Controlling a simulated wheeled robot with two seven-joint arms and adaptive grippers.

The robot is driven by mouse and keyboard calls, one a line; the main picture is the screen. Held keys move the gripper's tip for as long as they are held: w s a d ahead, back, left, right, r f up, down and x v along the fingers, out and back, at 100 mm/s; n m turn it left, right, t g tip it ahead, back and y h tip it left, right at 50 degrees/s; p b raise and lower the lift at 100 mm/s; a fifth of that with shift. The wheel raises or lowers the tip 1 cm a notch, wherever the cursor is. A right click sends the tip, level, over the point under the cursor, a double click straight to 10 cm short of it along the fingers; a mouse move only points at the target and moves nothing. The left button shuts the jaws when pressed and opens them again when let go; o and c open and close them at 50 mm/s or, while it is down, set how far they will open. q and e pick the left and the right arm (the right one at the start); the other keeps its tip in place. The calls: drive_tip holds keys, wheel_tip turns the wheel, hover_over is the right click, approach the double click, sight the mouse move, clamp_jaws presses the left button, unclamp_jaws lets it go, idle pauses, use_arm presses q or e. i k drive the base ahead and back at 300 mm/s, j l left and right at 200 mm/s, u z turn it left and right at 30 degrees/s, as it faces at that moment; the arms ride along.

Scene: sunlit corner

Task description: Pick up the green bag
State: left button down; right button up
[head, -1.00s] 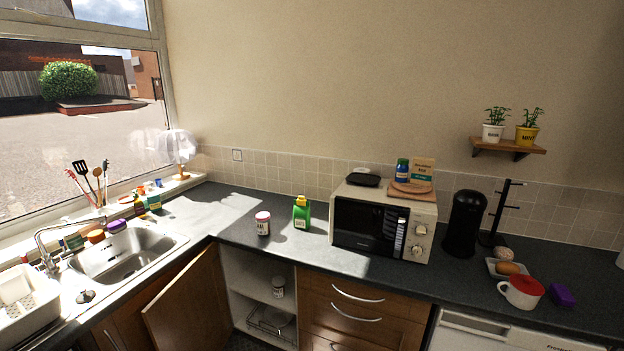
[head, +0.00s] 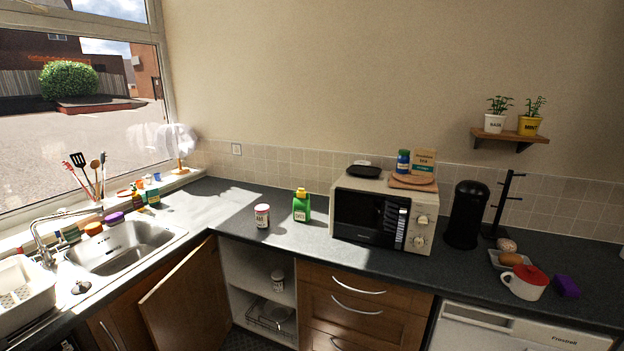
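A green container with a yellow top and a pale label (head: 301,205) stands upright on the dark countertop, left of the microwave. It is the most clearly green item on the counter, but it looks more like a bottle than a bag, and I cannot tell for sure. A white jar with a reddish lid (head: 262,216) stands just to its left, apart from it. Neither of my grippers is in view.
The microwave (head: 372,218) carries a wooden board, a blue jar and a box. A black canister (head: 466,215), a mug (head: 524,282) and a purple block (head: 567,287) are at right. The sink (head: 125,246) is at left. A cabinet door (head: 187,301) hangs open below.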

sight(302, 207)
drive_tip(key=i+j, duration=0.35)
drive_tip(key=i+j+z, duration=0.15)
drive_tip(key=i+j, duration=0.2)
drive_tip(key=j, duration=0.15)
drive_tip(key=i+j, duration=0.3)
drive_tip(key=j, duration=0.15)
drive_tip(key=i+j+z, duration=0.1)
drive_tip(key=i+j, duration=0.25)
drive_tip(key=j, duration=0.15)
